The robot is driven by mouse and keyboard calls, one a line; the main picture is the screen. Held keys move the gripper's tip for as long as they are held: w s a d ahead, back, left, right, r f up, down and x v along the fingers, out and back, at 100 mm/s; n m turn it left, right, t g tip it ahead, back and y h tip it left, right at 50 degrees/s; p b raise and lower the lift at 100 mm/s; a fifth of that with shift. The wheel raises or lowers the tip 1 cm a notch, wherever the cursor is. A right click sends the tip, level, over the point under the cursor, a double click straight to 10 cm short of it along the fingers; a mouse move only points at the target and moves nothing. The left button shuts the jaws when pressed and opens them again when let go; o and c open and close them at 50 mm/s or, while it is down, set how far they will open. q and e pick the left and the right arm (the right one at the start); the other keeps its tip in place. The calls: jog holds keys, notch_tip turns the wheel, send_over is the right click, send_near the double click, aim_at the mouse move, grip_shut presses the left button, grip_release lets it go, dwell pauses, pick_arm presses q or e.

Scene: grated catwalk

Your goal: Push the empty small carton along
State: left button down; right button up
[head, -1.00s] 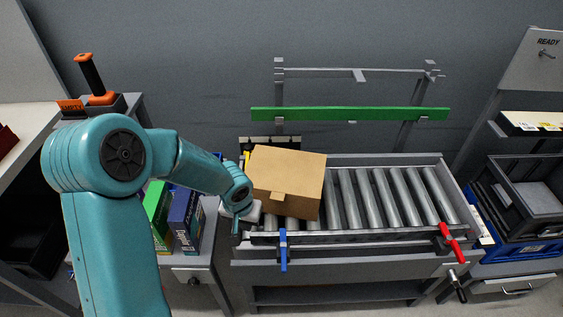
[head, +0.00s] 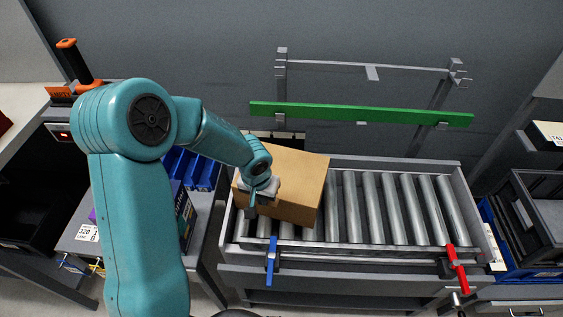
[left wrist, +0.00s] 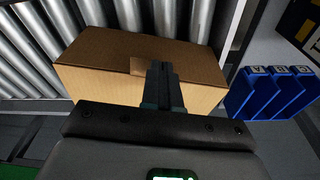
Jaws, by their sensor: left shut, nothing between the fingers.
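The small carton (head: 298,182) is a closed-looking brown cardboard box, sitting slightly askew on the left part of the roller conveyor (head: 400,252). Its inside is hidden. My left gripper (head: 251,210) is at the carton's left near corner, fingers pointing down, shut and empty. In the left wrist view the shut fingers (left wrist: 161,84) overlap the carton (left wrist: 105,62) near its tape tab; I cannot tell whether they touch it. My right gripper is not in view.
Bare rollers (head: 390,205) lie right of the carton. A blue-handled clamp (head: 272,260) and a red-handled one (head: 457,268) are on the conveyor's near rail. A green bar (head: 360,114) runs behind. Blue bins (head: 198,170) stand left, and a dark crate (head: 540,215) stands right.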

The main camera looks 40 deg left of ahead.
pick_arm(q)
jog(key=p, duration=0.5)
send_near(276, 170)
jog(key=f, duration=0.5)
jog(key=shift+d+f, duration=0.15)
jog(key=shift+d, duration=0.2)
jog(key=shift+w+a+f+b, duration=0.1)
jog(key=shift+w+f+b, duration=0.1)
jog(key=shift+f+b, duration=0.65)
jog(key=shift+f, duration=0.15)
jog(key=shift+s, duration=0.15)
